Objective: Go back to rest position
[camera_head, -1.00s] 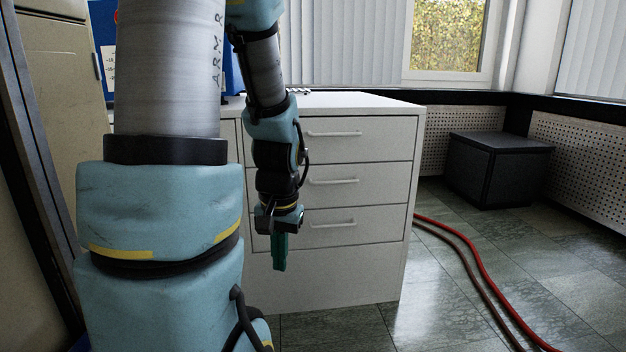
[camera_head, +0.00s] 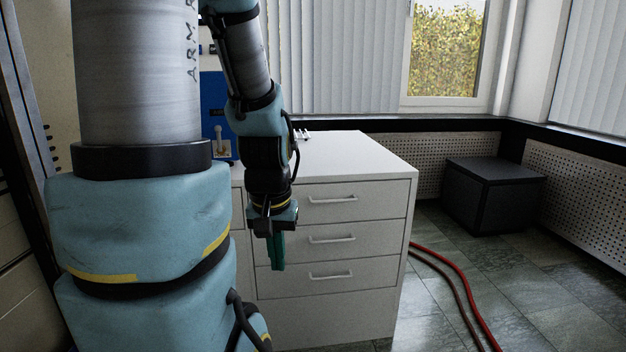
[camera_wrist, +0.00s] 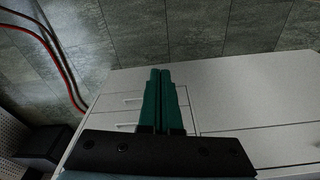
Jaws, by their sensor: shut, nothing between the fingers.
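My gripper (camera_head: 277,264) hangs pointing down in front of the white drawer cabinet (camera_head: 362,190), as seen in the head view. Its green fingers are shut together with nothing between them. In the wrist view, the two green fingers of my gripper (camera_wrist: 160,76) lie side by side, with the drawer cabinet (camera_wrist: 235,95) behind them. I cannot tell how wide the gap is between the fingers and the drawer fronts. My arm covers the left part of the cabinet front.
A blue panel with a lever (camera_head: 220,140) is partly hidden behind my arm. A dark box (camera_head: 492,196) stands by the perforated wall panels. Red hoses (camera_head: 458,280) run over the tiled floor right of the cabinet. The floor between is otherwise clear.

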